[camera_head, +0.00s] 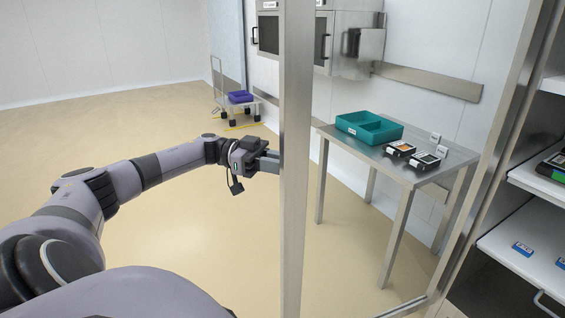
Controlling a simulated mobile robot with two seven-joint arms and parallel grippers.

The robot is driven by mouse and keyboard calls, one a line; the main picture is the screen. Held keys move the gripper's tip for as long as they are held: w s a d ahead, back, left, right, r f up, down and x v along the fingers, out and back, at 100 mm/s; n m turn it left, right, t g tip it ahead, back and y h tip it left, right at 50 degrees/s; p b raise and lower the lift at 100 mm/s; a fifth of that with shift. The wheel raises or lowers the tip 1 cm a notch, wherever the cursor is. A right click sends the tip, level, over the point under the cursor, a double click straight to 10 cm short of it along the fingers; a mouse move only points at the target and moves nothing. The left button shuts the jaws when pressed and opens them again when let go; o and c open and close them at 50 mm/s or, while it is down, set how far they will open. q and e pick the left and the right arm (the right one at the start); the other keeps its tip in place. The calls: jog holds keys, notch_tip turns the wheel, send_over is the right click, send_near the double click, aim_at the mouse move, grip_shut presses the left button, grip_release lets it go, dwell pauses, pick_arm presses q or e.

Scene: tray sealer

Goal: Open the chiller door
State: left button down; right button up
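The chiller door is a clear pane with a steel frame; its upright edge post (296,160) stands in the middle of the head view. The door stands swung out from the chiller, whose shelves (545,185) show uncovered at the right. My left gripper (272,162) reaches in from the left, its fingers pointing right at the door's edge post. The fingertips meet or pass behind the post, so their gap and any contact are hidden. No handle is visible on the post. My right gripper is not in view.
A wall cabinet (345,42) hangs behind. A cart (247,105) with a purple bin stands far back. The floor at left is clear.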

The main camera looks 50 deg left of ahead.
pick_arm(q)
jog(key=shift+w+a, duration=0.2)
jog(key=shift+a, duration=0.15)
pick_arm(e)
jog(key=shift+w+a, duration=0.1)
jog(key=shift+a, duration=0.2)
pick_arm(q)
jog(key=c, duration=1.1)
grip_release()
jog(key=shift+a, duration=0.1)
jog(key=b+v, duration=0.2)
jog(key=v, duration=0.5)
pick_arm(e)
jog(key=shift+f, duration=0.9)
